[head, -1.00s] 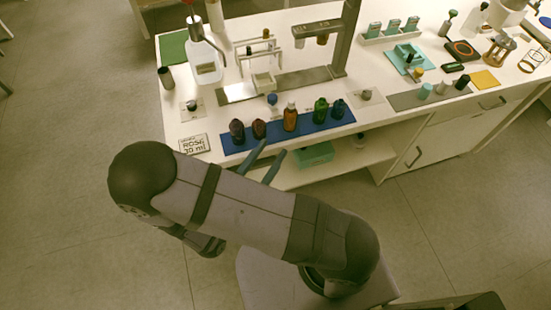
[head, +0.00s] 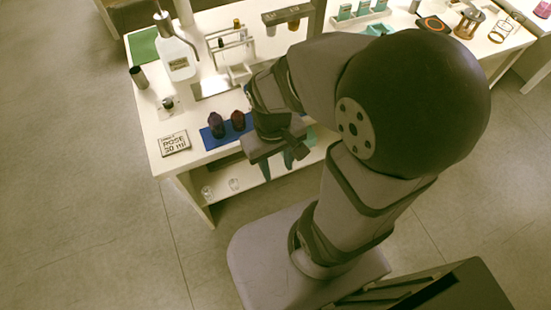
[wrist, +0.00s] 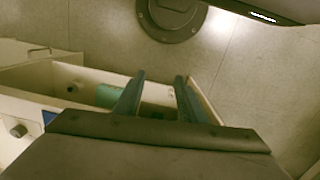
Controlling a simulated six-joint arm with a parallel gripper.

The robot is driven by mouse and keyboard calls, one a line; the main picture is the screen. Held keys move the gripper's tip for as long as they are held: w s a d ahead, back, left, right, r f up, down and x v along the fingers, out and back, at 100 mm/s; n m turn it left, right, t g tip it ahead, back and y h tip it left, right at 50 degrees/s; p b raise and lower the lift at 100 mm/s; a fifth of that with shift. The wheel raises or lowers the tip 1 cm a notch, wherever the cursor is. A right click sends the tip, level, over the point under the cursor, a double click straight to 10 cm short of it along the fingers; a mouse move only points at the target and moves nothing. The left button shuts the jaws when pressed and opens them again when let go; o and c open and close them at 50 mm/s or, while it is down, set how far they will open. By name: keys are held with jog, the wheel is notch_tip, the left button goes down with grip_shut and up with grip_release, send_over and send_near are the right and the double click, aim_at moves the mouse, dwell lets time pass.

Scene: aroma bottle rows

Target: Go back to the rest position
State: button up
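My gripper (head: 295,157) hangs in front of the bench's front edge in the head view, pointing down. In the wrist view its two dark teal fingers (wrist: 161,82) stand apart with nothing between them, so it is open and empty. My arm is folded up over the right half of the bench in the head view. It hides the right part of the blue mat (head: 205,137) and the bottles there. A dark purple bottle (head: 216,126) and a dark red bottle (head: 238,121) stand upright on the mat, left of my wrist.
A "ROSE 30 ml" card (head: 174,143) lies at the bench's front left. A large pump bottle (head: 178,62) and a dark cylinder (head: 139,78) stand behind it. The lower shelf (head: 250,180) holds small glass items. The floor (head: 80,200) at left is clear.

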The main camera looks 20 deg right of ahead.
jog(key=shift+w+r+m+t, duration=0.3)
jog(key=shift+w+r+m, duration=0.1)
jog(key=shift+w, duration=0.15)
notch_tip(320, 180, up, 11)
jog(key=p, duration=1.1)
jog(key=shift+r, duration=0.2)
